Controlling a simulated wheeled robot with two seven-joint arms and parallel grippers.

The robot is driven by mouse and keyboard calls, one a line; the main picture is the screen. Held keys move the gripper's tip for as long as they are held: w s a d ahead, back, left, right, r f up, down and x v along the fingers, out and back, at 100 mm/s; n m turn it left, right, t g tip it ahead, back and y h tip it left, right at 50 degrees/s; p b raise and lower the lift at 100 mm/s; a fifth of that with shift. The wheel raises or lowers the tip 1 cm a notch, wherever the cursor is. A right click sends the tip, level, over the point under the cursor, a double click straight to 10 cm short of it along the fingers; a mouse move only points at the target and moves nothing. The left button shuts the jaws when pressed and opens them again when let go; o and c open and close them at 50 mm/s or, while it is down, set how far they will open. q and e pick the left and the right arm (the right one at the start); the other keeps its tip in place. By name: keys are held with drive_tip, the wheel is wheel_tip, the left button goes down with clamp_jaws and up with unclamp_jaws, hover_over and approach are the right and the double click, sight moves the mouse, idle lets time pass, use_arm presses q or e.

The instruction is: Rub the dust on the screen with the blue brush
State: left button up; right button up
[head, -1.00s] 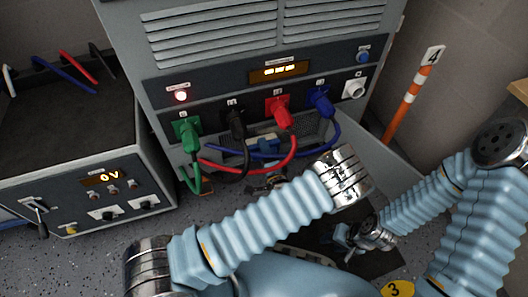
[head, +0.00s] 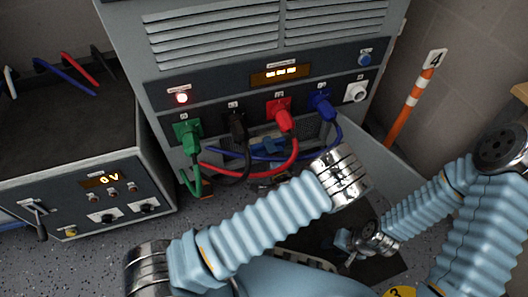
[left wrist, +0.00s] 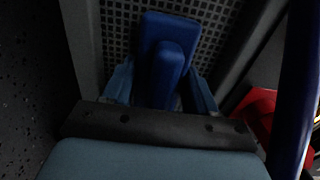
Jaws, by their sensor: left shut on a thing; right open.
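The blue brush (left wrist: 163,62) is held between the fingers of my left gripper (left wrist: 160,95) in the left wrist view. It lies over the perforated grey screen (left wrist: 112,32); I cannot tell whether it touches. In the head view the screen (head: 308,128) is low on the transformer cabinet, and the blue brush (head: 268,143) shows in front of it behind the cables. My left gripper there is mostly hidden by my forearm and the cables. I cannot make out dust. My right gripper (head: 350,246) is open and empty, low at the right.
Green (head: 187,134), black (head: 237,128), red (head: 281,116) and blue (head: 322,104) plugs sit above the screen, their cables hanging across it. A grey supply box (head: 90,190) stands at left. An orange-white post (head: 411,100) stands at right.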

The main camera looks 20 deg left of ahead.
sight(284, 146)
use_arm(q)
drive_tip(key=shift+w+d, duration=0.45)
drive_tip(key=shift+d, duration=0.3)
drive_tip(key=shift+w+d+f+b, duration=0.15)
drive_tip(key=shift+w+d+b, duration=0.65)
drive_tip(key=shift+d+b, duration=0.15)
drive_tip(key=shift+w+d, duration=0.35)
drive_tip(key=shift+d, duration=0.1)
drive_tip(key=shift+w+d+b, duration=0.4)
drive_tip(key=shift+w+d, duration=0.25)
drive_tip(key=shift+d, duration=0.3)
drive_tip(key=shift+w+d+b, duration=0.45)
drive_tip(key=shift+w+d, duration=0.2)
drive_tip(key=shift+d, duration=0.35)
drive_tip(key=shift+w+d+b, duration=0.4)
drive_tip(key=shift+w+d, duration=0.25)
drive_tip(key=shift+d, duration=0.3)
drive_tip(key=shift+r, duration=0.2)
